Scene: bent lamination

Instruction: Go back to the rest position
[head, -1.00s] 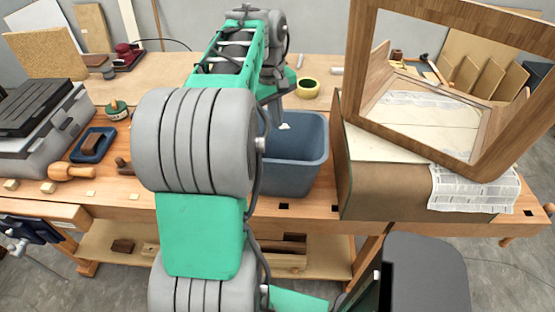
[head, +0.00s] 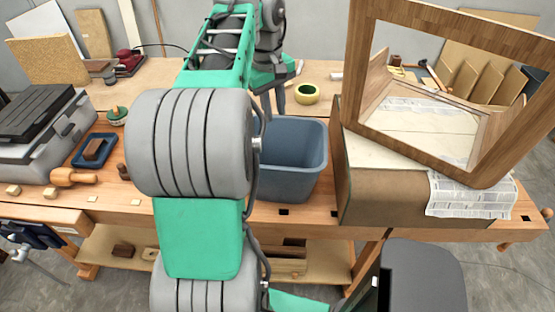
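My gripper (head: 274,108) is above the back left rim of the blue-grey bin (head: 300,187), partly hidden behind my arm. Its two dark fingers point down and look apart, with nothing visible between them. The bin stands on the workbench (head: 335,202), and my arm hides its left side. The visible inside of the bin shows no item; its floor is hidden.
A wooden frame (head: 362,75) leans over a brown box-like block (head: 385,188) with a white sheet (head: 470,196) to the right. A yellow tape roll (head: 307,93) lies behind the bin. A grey toolbox (head: 40,130) and a mallet (head: 75,177) are at left.

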